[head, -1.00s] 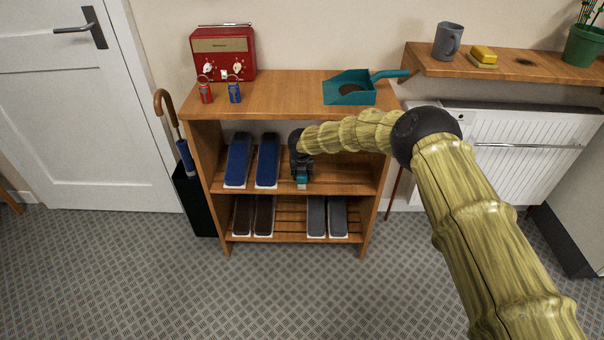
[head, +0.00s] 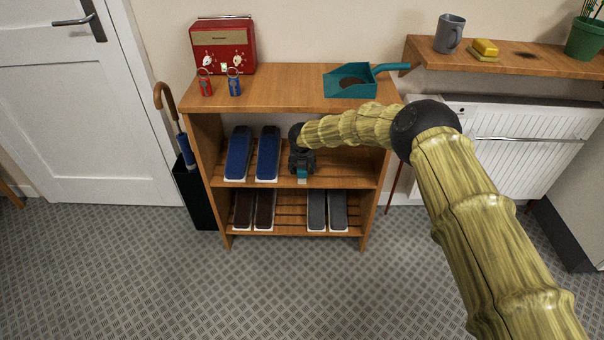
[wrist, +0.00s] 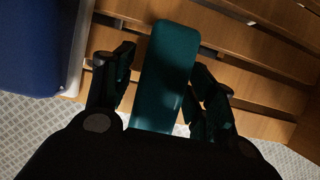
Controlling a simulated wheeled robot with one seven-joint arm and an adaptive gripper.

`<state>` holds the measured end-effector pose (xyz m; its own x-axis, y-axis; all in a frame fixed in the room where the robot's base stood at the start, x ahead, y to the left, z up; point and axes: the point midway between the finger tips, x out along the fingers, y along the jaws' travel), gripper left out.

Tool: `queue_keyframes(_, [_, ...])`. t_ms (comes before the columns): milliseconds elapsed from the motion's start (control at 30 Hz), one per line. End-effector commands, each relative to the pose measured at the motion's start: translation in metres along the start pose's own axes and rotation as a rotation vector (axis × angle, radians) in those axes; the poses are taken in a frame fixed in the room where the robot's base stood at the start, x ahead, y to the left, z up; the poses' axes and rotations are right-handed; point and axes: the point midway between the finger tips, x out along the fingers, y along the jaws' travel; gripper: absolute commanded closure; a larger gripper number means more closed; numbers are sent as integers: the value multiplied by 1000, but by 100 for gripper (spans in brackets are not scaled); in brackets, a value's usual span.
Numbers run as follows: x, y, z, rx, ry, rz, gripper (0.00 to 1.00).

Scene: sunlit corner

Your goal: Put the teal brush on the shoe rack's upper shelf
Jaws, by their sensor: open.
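The teal brush (head: 302,175) lies on the upper shelf (head: 345,174) of the wooden shoe rack, to the right of a pair of blue shoes. My gripper (head: 303,168) is over the brush inside the upper bay. In the wrist view its two dark fingers (wrist: 163,92) are spread on either side of the brush, with gaps showing beside it. My gripper hides part of the brush in the head view.
Blue shoes (head: 239,155) stand close left of my gripper. The rack's top board (head: 285,92) is just above my arm and bears a red radio (head: 224,46), key fobs and a teal dustpan (head: 352,82). The shelf's right end is clear.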

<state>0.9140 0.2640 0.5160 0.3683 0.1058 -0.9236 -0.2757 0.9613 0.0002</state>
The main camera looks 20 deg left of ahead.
Motion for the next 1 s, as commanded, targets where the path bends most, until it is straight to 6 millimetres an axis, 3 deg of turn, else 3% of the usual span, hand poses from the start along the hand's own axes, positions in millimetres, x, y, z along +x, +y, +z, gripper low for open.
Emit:
queue_keyframes(133, [-16,0,0,-3,-1,0,44])
queue_keyframes(1000, [-56,0,-104,-2,0,0,44])
